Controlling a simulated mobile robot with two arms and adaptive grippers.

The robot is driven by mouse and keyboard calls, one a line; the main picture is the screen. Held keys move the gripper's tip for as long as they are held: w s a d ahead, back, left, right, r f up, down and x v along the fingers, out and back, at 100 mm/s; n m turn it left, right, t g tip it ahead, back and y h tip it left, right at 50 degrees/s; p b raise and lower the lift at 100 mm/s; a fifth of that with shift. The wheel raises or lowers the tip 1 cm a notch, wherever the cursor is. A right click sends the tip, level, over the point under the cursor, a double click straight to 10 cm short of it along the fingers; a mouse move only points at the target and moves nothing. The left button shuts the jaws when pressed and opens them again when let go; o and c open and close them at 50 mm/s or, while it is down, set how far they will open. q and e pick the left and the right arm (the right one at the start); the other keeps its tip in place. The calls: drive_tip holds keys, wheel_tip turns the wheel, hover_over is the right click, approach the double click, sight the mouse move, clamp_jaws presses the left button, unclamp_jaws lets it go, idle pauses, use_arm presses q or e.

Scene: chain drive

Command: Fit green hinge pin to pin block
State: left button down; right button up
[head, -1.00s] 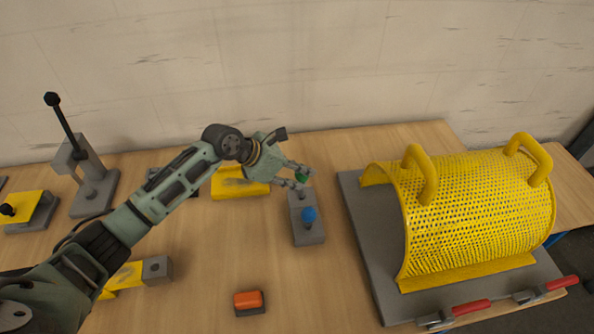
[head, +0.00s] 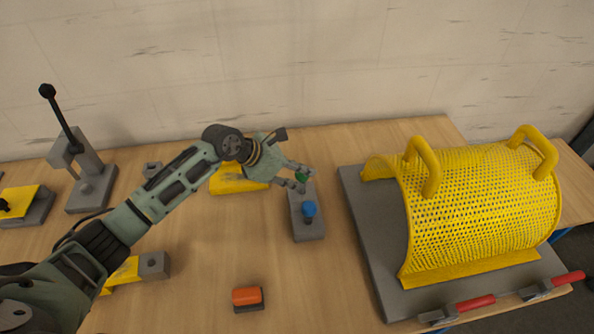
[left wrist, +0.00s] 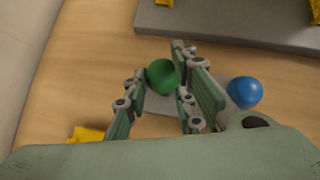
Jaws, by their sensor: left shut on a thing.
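The green hinge pin (head: 301,177) shows as a round green head between the fingers of my left gripper (head: 299,180), which is shut on it. It sits at the far end of the grey pin block (head: 307,231). In the left wrist view the green head (left wrist: 162,77) is between the fingers, over the block (left wrist: 158,104). The fingers hide the pin's lower part, so I cannot tell whether it is in the block or just above it. A blue-headed pin (head: 309,209) stands upright in the nearer part of the block. My right gripper is not in view.
A yellow perforated guard (head: 475,215) on a grey base (head: 365,245) stands right of the block. Red-handled clamps (head: 474,304) lie along its front. An orange-topped block (head: 247,298) is in front. A lever stand (head: 88,180) is at left. Bare table surrounds the pin block.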

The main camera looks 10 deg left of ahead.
use_arm(q)
drive_tip(key=shift+f+b, duration=0.65)
drive_tip(key=shift+f, duration=0.15)
drive_tip(key=c, duration=1.4)
unclamp_jaws()
drive_tip(key=v, duration=1.2)
